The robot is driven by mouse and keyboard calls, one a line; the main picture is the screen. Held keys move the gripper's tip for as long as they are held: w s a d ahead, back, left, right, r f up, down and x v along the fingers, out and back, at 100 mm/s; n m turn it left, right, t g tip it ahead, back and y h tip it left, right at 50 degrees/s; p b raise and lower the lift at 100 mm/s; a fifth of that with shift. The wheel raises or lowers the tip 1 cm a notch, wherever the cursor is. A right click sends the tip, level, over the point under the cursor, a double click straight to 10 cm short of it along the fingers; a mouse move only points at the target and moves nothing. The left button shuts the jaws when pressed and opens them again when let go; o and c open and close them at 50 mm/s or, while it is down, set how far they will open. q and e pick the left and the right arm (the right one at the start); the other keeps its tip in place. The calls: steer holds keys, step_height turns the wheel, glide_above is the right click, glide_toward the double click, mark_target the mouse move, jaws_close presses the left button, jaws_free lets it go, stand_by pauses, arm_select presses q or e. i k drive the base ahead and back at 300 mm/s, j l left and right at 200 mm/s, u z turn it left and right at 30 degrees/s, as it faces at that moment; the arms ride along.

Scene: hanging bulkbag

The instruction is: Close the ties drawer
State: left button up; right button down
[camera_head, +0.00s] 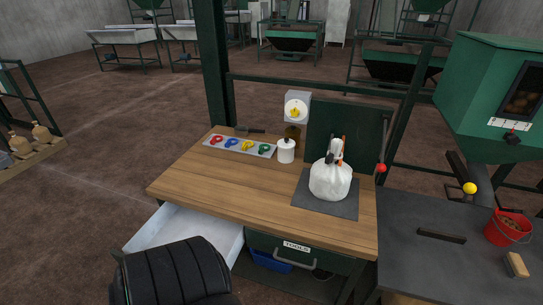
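An open drawer (195,236) with a white, empty-looking inside sticks out from the front left of the wooden workbench (215,185). Its front and any label are hidden behind a black ribbed shape at the bottom of the view; I cannot tell what that shape is. To its right, a green drawer (268,247) labelled TOOLS, with a metal handle, is shut. No label for ties can be read. Neither of my grippers shows in this view.
On the bench are a tray (240,146) of coloured ties, a white roll (286,151) and a tied white bag (330,180) on a dark mat (310,200). A dark side table (430,265) with a red bucket (508,228) stands right. A blue bin (268,262) is under the bench.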

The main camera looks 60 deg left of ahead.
mark_target(172, 223)
steer(key=u, duration=3.05)
